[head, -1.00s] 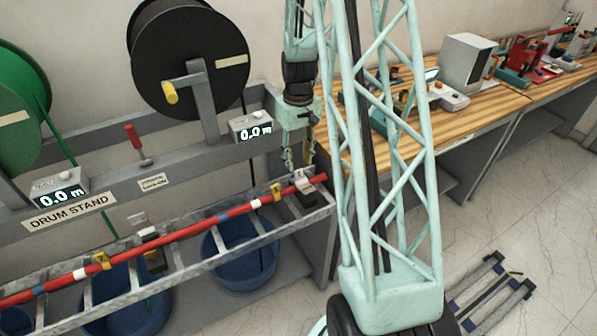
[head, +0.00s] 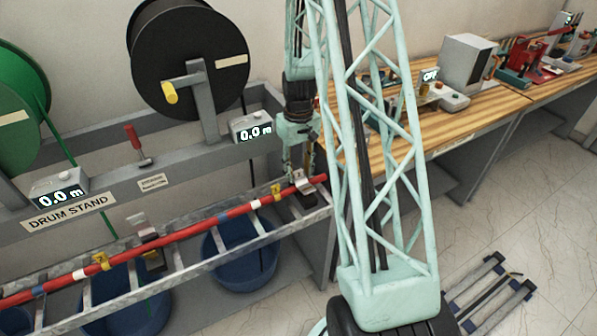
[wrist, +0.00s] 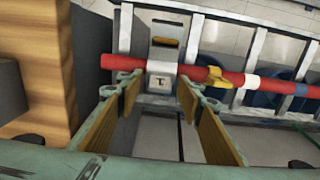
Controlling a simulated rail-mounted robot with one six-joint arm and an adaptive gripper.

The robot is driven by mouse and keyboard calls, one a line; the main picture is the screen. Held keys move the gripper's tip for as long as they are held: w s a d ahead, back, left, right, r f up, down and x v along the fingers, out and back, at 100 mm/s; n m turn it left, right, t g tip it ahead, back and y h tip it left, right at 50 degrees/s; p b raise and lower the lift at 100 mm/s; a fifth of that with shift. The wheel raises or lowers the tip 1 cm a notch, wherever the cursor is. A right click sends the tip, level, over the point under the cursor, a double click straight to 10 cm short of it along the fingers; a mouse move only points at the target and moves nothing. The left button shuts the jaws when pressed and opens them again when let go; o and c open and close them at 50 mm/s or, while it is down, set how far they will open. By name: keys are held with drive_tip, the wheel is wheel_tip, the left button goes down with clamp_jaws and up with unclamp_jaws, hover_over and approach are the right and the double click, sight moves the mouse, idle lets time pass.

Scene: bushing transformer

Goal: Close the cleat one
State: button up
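A cleat with a pale grey top marked with what looks like a 1 (wrist: 162,78) sits at the red cable (wrist: 122,62) in the wrist view. In the head view this cleat (head: 306,190) is on the ladder near the cable's right end. I cannot tell whether its top is fully down. My gripper (wrist: 158,92) is open, with its wood-coloured finger pads on either side of the cleat and nothing held. In the head view my gripper (head: 300,172) points down just above the cleat, partly covering it.
A second cleat (head: 148,232) stands further left on the metal ladder (head: 205,262). A yellow tag (wrist: 218,77) is on the cable right beside the cleat. The wooden bench (wrist: 40,90) rises close on the left in the wrist view. Blue tubs (head: 240,262) stand below.

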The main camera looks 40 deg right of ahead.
drive_tip(key=shift+c, duration=0.7)
drive_tip(key=c, duration=0.7)
drive_tip(key=shift+c, duration=0.2)
